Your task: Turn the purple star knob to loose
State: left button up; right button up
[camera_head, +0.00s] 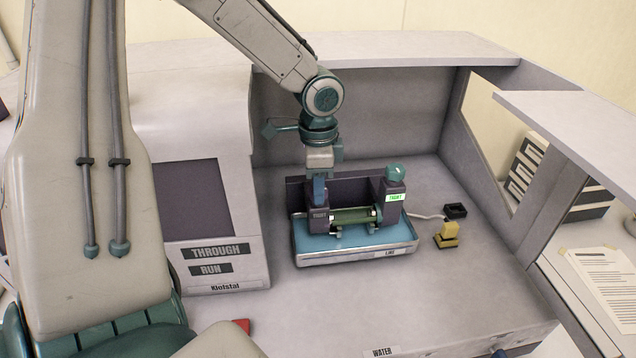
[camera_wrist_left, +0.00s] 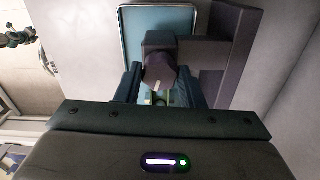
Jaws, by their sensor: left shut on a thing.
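The purple star knob (camera_wrist_left: 158,74) shows in the left wrist view, dark purple with a pale mark on its near side. It sits on the left block of a clamp fixture (camera_head: 341,193). My left gripper (camera_head: 319,197) points down onto that block in the head view, where its fingers hide the knob. In the wrist view its two fingers (camera_wrist_left: 159,88) stand on either side of the knob, shut on it. A small dark label (camera_head: 320,215) is on the left block. My right gripper is not in view.
The right block has a teal knob (camera_head: 396,172) and a green lit label (camera_head: 394,197). A green bar (camera_head: 355,216) spans the blocks over a blue tray (camera_head: 300,235). A yellow piece (camera_head: 447,236) and a small black part (camera_head: 455,211) lie right. A machine with a dark screen (camera_head: 193,200) stands left.

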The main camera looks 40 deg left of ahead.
pick_arm(q)
jog(key=shift+n, duration=0.4)
jog(key=n, duration=0.3)
jog(key=shift+n, duration=0.4)
jog(key=n+b, duration=0.1)
jog(key=n, duration=0.4)
jog(key=n+b, duration=0.1)
jog(key=n, duration=0.5)
jog(key=n+b, duration=0.1)
jog(key=n, duration=0.3)
jog(key=shift+n, duration=0.4)
jog(key=o, duration=1)
